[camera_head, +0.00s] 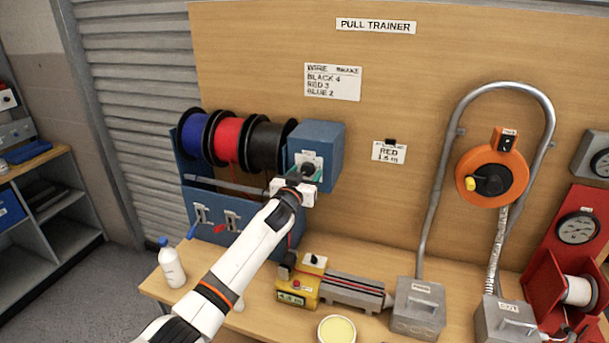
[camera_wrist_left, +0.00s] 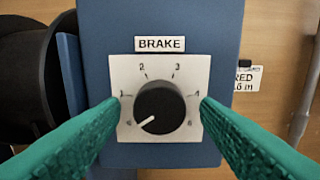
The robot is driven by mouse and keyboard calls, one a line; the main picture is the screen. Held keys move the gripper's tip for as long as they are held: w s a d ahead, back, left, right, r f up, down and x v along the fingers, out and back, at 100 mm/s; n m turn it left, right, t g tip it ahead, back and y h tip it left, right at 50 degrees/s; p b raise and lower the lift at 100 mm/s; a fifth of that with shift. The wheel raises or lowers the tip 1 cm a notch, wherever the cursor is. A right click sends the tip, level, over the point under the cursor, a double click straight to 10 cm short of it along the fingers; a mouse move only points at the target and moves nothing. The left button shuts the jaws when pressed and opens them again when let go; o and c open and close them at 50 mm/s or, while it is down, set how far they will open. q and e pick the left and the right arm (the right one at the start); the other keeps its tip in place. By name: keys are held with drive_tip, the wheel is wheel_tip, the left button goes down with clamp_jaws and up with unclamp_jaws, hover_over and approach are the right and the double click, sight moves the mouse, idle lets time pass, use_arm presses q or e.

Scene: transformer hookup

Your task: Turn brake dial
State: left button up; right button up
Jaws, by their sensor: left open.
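The brake dial (camera_wrist_left: 160,108) is a black knob on a white plate numbered around it, under a BRAKE label (camera_wrist_left: 161,44). Its white pointer line points to the lower left, below the 1. The dial sits on the blue box (camera_head: 327,141) at the right end of the spool rack; in the head view my gripper partly hides it. My left gripper (camera_wrist_left: 160,106) is open, its green fingers on either side of the knob in the wrist view, with a visible gap on each side. The sign (camera_head: 332,82) reads BLACK 4, RED 3, BLUE 2. My right gripper is not in view.
Blue, red and black spools (camera_head: 229,139) sit left of the box. A card (camera_head: 389,152) reads RED 1.5 m. On the bench are a white bottle (camera_head: 171,264), a yellow device (camera_head: 300,285) and a yellow-topped tub (camera_head: 337,330). An orange reel (camera_head: 491,174) hangs at right.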

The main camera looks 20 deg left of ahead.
use_arm(q)
drive_tip(key=shift+c, duration=0.5)
drive_tip(key=c, duration=0.9)
drive_tip(key=shift+m, duration=0.3)
